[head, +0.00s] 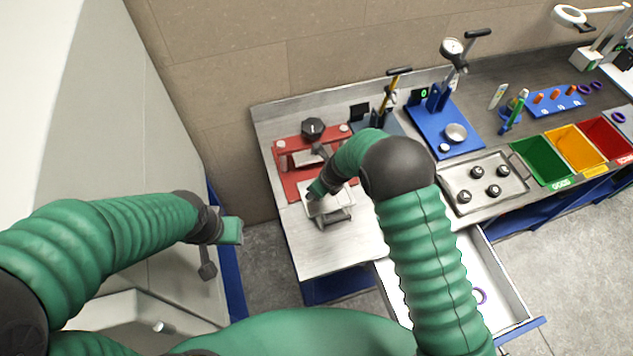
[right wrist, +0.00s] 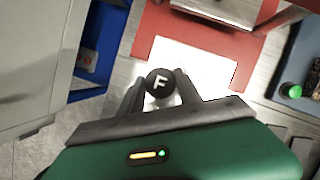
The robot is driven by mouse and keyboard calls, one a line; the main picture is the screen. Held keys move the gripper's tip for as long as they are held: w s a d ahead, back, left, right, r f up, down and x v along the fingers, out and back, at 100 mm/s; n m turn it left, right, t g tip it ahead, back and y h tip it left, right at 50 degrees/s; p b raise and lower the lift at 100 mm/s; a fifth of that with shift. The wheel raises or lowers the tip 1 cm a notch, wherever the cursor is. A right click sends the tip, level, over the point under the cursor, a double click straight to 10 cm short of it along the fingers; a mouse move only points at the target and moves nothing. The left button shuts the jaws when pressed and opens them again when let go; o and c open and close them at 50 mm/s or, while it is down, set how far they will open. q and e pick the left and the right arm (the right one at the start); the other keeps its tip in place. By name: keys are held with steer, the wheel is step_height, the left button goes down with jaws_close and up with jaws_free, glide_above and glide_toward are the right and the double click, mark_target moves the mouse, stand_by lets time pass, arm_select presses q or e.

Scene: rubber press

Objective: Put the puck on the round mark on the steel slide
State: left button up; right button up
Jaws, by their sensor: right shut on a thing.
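A black puck with a white letter F (right wrist: 159,82) sits between the fingertips of my right gripper (right wrist: 160,92) in the right wrist view. The gripper is shut on it. The bright steel slide (right wrist: 196,62) lies just past the puck, in front of the red press. In the head view my right gripper (head: 313,195) is over the slide (head: 340,201), and the puck cannot be made out there. I cannot tell whether the puck touches the slide. The round mark does not show.
The red press (head: 287,178) with a black knob (head: 313,127) stands behind the slide. A metal tray (head: 452,168) holds several black pucks, beside green, yellow and red bins (head: 606,137). A blue gauge stand (head: 433,110) is behind. An open drawer (head: 512,290) juts out below the bench.

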steer(key=shift+w+d, duration=0.1)
steer(key=shift+w, duration=1.05)
step_height(320, 180, down, 3)
steer(key=shift+s+r+p, duration=0.1)
steer(key=shift+r+p, duration=0.05)
steer(key=shift+p, duration=0.75)
steer(key=shift+f, duration=0.35)
steer(key=shift+d+f, duration=0.1)
steer(key=shift+f, duration=0.05)
steer(key=shift+f, duration=0.1)
steer(key=o, duration=1.3)
steer(key=shift+o, duration=0.2)
steer(key=shift+r, duration=0.2)
